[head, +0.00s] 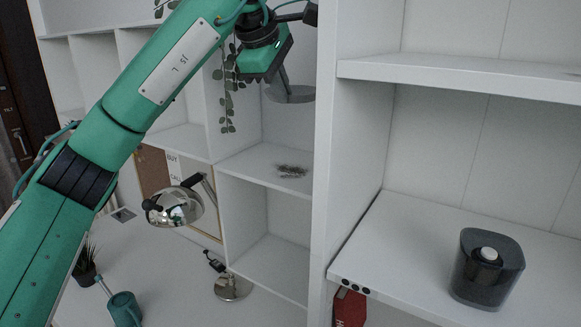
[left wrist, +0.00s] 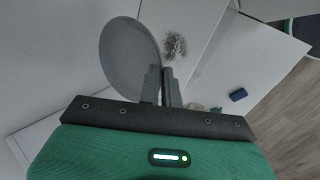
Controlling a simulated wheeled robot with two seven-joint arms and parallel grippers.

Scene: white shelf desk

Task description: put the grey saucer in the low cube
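The grey saucer (head: 291,95) hangs from my left gripper (head: 282,78) in front of the upper cube opening, well above that cube's floor. In the left wrist view the saucer (left wrist: 128,52) shows as a grey disc, its edge between the fingertips of the left gripper (left wrist: 161,84), which are close together. The low cube (head: 268,262) is the empty white compartment directly under the upper cube, below and left of the saucer. My right gripper is in neither view.
Dark scattered bits (head: 291,171) lie on the upper cube's floor. A chrome lamp (head: 178,207) stands on the desk left of the low cube. A hanging plant (head: 227,90) is beside the gripper. A dark container (head: 486,268) sits on the right shelf.

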